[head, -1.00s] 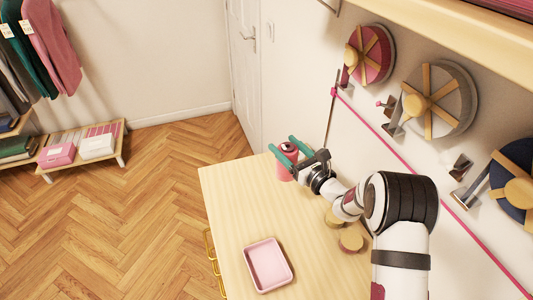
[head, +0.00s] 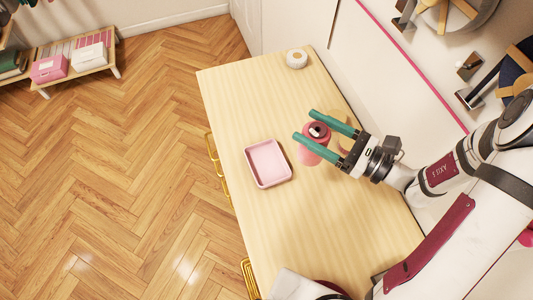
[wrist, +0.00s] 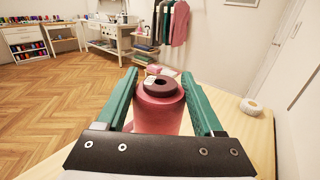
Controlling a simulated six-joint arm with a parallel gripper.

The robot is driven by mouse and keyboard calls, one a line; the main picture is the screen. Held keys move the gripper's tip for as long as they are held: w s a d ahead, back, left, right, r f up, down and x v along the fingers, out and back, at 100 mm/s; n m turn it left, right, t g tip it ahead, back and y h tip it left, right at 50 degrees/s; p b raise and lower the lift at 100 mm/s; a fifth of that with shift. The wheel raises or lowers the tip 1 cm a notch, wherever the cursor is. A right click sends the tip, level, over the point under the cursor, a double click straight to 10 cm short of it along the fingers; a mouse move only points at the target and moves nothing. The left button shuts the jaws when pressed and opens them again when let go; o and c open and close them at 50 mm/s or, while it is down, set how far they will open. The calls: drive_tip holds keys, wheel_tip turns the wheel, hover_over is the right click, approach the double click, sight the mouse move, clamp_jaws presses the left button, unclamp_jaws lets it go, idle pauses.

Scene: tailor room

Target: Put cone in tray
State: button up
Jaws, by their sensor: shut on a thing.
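The pink-red cone (head: 307,156) is between the green fingers of my gripper (head: 306,124), which is shut on it. The cone is upright with its dark top and centre hole showing. It also fills the space between the fingers in the wrist view (wrist: 160,110). The pink tray (head: 267,163) lies on the wooden table, empty, just left of the cone in the head view. The cone is beside the tray, not over it. Its gap above the table is hard to judge.
A white roll (head: 296,59) stands at the far end of the table (head: 235,100). A pale wooden round piece (head: 339,118) is partly hidden behind my gripper. A white object (head: 297,284) is at the near edge. The table beyond the tray is clear.

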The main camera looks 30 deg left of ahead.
drive_tip(key=s+a+f, duration=0.2)
drive_tip(key=a+f, duration=0.8)
drive_tip(key=shift+f, duration=0.15)
drive_tip(key=o, duration=1.5)
drive_tip(key=d, duration=0.5)
drive_tip(key=s+d, duration=0.1)
drive_tip(key=d, duration=0.1)
drive_tip(key=shift+d, duration=0.25)
